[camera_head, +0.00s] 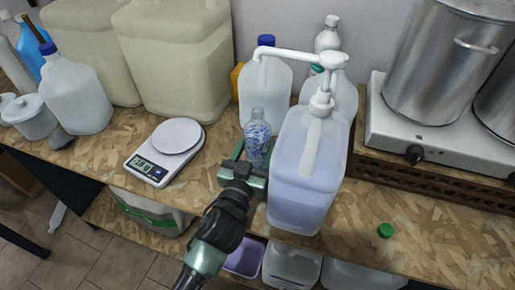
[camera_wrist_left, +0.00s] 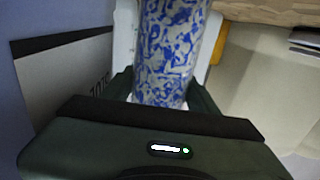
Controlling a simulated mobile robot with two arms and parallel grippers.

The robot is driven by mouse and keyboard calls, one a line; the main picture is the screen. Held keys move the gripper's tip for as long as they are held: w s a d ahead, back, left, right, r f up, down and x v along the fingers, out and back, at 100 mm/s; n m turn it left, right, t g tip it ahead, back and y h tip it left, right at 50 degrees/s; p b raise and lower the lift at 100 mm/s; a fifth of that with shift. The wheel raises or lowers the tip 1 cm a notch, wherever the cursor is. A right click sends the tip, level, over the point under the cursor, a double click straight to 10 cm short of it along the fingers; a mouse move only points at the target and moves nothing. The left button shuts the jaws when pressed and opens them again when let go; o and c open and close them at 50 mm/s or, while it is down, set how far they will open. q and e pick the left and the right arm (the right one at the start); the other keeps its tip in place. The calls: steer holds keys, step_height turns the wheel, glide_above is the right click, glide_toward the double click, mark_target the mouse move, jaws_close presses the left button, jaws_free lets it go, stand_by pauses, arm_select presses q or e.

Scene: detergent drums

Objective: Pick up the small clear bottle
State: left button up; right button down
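The small clear bottle (camera_head: 257,137) has a blue and white pattern and is upright near the front of the wooden shelf, left of the large pump jug. My left gripper (camera_head: 256,152) reaches in from the front, low on the bottle, with a finger on each side. In the left wrist view the patterned bottle (camera_wrist_left: 168,50) fills the space between the fingers (camera_wrist_left: 163,88) with no clear gap, so they look shut on it. The bottle's base is hidden, and I cannot tell if it touches the shelf. My right gripper is not in view.
The pump jug (camera_head: 308,170) is close to the bottle's right. A white scale (camera_head: 166,152) is on the left. A blue-capped jug (camera_head: 265,80) stands behind. A green cap (camera_head: 385,230) lies on bare shelf at right, before the stove (camera_head: 440,150).

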arm_select(q)
jaws_close()
steer(key=shift+r, duration=0.15)
